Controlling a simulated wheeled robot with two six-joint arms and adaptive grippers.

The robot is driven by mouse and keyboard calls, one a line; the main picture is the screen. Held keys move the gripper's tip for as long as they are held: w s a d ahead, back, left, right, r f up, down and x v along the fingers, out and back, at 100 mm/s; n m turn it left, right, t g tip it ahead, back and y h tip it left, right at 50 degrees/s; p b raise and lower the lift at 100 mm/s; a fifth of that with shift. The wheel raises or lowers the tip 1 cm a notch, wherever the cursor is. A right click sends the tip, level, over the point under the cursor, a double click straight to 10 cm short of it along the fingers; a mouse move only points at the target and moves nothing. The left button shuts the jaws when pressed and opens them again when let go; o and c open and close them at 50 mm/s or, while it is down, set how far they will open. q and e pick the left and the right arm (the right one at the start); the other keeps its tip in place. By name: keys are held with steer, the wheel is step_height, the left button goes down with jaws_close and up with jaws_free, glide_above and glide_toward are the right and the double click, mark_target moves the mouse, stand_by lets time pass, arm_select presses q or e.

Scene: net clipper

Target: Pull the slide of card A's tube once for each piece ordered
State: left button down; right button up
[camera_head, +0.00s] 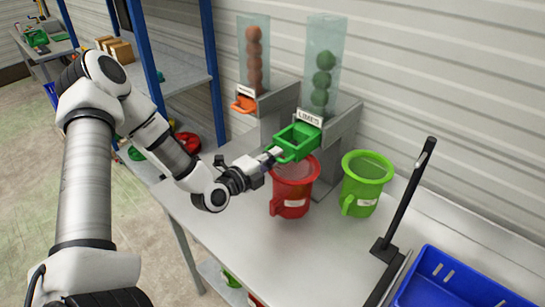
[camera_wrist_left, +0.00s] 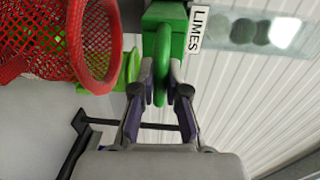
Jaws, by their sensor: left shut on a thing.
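The tube of green limes (camera_head: 322,75) stands on a grey stand labelled LIMES, with a green slide (camera_head: 299,136) at its foot. The slide sticks out over the back of the red mesh bucket (camera_head: 293,188), and its open pocket looks empty. My left gripper (camera_head: 274,154) is shut on the slide's ring handle; the wrist view shows the green ring (camera_wrist_left: 161,65) between the two fingers. A second tube (camera_head: 254,55) of orange-brown balls has an orange slide (camera_head: 244,104), close in to its stand. Card A cannot be made out. My right gripper is not in view.
A green mesh bucket (camera_head: 364,184) stands right of the red one. A black post (camera_head: 408,195) and a blue crate (camera_head: 450,285) are farther right. The table front (camera_head: 260,255) is clear. A shelf with blue posts (camera_head: 213,75) stands behind my left arm.

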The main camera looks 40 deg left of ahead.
mark_target(302, 140)
arm_select(q)
steer(key=shift+d+f, duration=0.1)
steer(key=shift+f, duration=0.2)
steer(key=shift+w+d+f+b, duration=0.1)
steer(key=shift+w+b, duration=0.9)
steer(key=shift+w, duration=0.35)
steer(key=shift+w+d+b, duration=0.15)
steer(key=shift+w+b, duration=0.85)
steer(key=shift+w, duration=0.9)
steer(key=shift+w+d+b, duration=0.15)
steer(key=shift+w+b, duration=0.8)
steer(key=shift+w, duration=0.95)
